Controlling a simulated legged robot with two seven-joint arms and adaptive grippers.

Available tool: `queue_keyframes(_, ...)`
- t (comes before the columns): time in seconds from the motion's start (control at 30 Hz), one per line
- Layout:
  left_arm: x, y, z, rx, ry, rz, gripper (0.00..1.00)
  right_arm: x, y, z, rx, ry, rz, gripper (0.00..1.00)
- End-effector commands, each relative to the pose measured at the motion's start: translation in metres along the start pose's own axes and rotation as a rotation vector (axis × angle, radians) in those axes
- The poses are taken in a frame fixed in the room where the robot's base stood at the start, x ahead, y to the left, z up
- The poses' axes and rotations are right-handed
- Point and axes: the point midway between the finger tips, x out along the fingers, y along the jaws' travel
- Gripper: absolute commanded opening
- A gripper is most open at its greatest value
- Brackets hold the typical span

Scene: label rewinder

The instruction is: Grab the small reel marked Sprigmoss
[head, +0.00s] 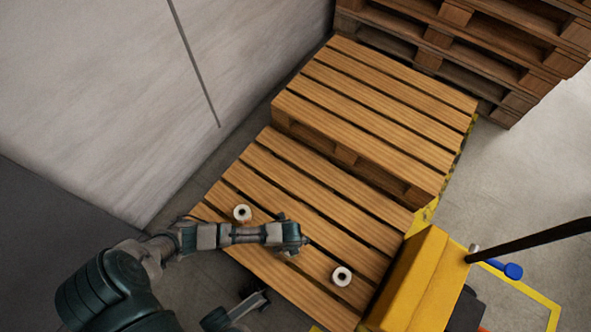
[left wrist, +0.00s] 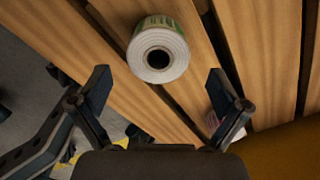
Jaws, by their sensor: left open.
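A small white reel with a green-printed label (left wrist: 158,50) stands end-up on the wooden slats in the left wrist view; its dark core faces me. The label's name is too small to read. My left gripper (left wrist: 160,78) is open and empty, with the reel beyond and between its fingertips. In the head view the left gripper (head: 296,230) is over the pallet. One white reel (head: 242,212) stands left of it and another (head: 341,276) stands to its lower right. I cannot tell which matches the wrist view.
The reels stand on the lower pallet (head: 225,192). A higher pallet stack (head: 375,95) adjoins behind, with taller stacked pallets (head: 470,40) beyond. A yellow block (head: 415,280) borders the right side. A pale wall (head: 110,90) rises at left.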

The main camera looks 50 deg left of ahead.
Motion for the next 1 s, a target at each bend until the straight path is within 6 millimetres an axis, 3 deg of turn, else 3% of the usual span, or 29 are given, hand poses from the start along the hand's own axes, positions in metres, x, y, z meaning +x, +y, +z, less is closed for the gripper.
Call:
queue_keyframes(0.03,0.019,0.007,0.000,-0.001,0.005,0.015,0.99,-0.006,0.001,0.007,0.000,0.007,-0.002,0.00)
queue_keyframes(0.2,0.038,0.006,0.002,0.000,0.005,0.011,0.99,0.000,-0.001,0.010,-0.003,0.050,-0.018,0.00)
queue_keyframes(0.5,0.036,0.002,0.003,0.000,0.000,0.001,0.99,0.005,-0.002,0.006,-0.004,0.067,-0.024,0.00)
queue_keyframes(0.7,0.036,0.002,0.003,0.000,0.001,0.002,0.49,0.004,-0.001,0.012,-0.004,0.060,-0.023,0.00)
queue_keyframes(0.8,0.036,0.003,0.003,0.000,0.001,0.002,0.29,0.004,-0.001,0.012,-0.004,0.060,-0.023,0.00)
queue_keyframes(1.0,0.036,0.003,0.003,0.000,0.001,0.003,0.30,0.004,-0.001,0.012,-0.004,0.060,-0.023,0.00)
